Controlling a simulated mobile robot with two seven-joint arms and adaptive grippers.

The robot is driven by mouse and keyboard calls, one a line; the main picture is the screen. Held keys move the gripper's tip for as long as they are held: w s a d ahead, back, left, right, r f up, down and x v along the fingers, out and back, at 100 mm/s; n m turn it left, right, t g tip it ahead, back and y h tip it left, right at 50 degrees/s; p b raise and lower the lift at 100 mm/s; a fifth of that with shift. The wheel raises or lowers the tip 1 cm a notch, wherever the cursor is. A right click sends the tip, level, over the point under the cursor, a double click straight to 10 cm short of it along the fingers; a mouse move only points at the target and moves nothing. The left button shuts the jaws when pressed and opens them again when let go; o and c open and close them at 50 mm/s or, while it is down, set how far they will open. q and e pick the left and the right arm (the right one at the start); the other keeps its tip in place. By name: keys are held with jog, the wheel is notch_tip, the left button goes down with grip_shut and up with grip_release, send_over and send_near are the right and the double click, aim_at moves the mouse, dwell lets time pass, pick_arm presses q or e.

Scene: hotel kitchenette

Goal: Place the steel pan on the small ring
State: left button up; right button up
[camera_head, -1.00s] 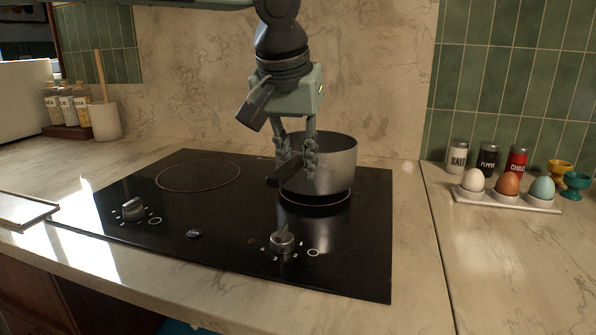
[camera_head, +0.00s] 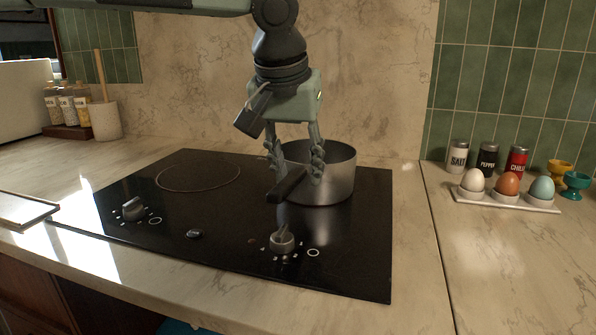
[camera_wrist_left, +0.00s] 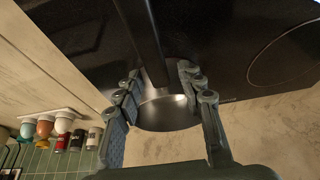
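The steel pan (camera_head: 335,175) sits upright on the black cooktop (camera_head: 350,250), at its back right, over the place of the small ring. The small ring is hidden under the pan. The pan's dark handle (camera_head: 287,186) points toward the front left. My left gripper (camera_head: 296,175) is open above the cooktop, with its fingers spread on either side of the handle. In the left wrist view the handle (camera_wrist_left: 147,50) runs between the fingers with gaps on both sides, and part of the pan (camera_wrist_left: 167,114) shows beyond. My right gripper is not in view.
A large ring (camera_head: 197,178) on the left of the cooktop is empty. Knobs stand at the front (camera_head: 282,241) and left (camera_head: 134,208). An egg tray (camera_head: 507,203) and spice shakers stand on the right counter. A utensil crock (camera_head: 105,121) stands back left.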

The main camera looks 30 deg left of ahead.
pick_arm(q)
jog(key=v, duration=1)
jog(key=shift+r, duration=0.4)
jog(key=shift+s, duration=0.15)
